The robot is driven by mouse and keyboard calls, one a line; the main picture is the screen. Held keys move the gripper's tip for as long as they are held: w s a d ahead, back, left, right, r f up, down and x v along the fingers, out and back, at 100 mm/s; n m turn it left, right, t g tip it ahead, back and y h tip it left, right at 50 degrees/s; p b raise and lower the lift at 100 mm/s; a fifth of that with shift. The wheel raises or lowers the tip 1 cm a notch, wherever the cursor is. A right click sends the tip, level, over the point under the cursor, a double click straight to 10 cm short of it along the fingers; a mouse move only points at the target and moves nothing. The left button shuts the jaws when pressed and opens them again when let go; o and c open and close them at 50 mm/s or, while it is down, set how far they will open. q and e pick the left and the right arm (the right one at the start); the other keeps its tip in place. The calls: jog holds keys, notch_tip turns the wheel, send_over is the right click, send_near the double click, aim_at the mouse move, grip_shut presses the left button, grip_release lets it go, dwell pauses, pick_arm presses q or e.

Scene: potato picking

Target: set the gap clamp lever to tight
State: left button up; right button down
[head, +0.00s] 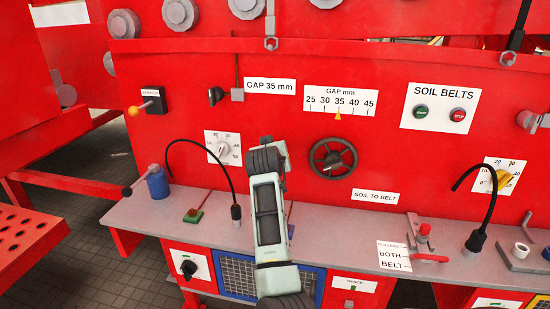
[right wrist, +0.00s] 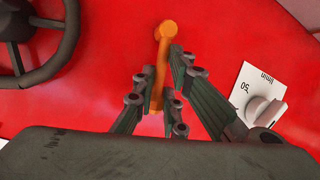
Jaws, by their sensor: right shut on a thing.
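An orange lever (right wrist: 161,62), which looks like the gap clamp lever, stands out from the red panel between the handwheel and a white dial. It shows in the right wrist view; in the head view my arm hides it. My right gripper (right wrist: 158,98) is shut on the lever, with a finger on each side of its shaft. In the head view my right gripper (head: 266,156) is in front of the panel, left of the dark handwheel (head: 333,158), its fingertips mostly hidden. No tight or loose marking for the lever is visible. My left gripper is not in view.
The gap scale (head: 340,101) has its yellow pointer near 35. A flow dial (head: 222,147) is left of the gripper. Bent black stalks (head: 232,187) and (head: 484,215) rise from the grey ledge (head: 330,226). A red-handled lever (head: 424,240) stands further right.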

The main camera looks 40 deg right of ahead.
jog(key=shift+s+d+f+m+t+y, duration=0.1)
jog(key=shift+s+d+m+t+y, duration=0.15)
jog(key=shift+m, duration=0.25)
jog(key=shift+s+d+f+m+t+y, duration=0.1)
jog(key=shift+s+m+t+y, duration=0.2)
jog(key=shift+m, duration=0.2)
jog(key=c, duration=1.8)
grip_release()
jog(key=shift+d, duration=0.25)
jog(key=shift+c, duration=0.2)
jog(key=shift+r, duration=0.1)
jog(key=v, duration=1.2)
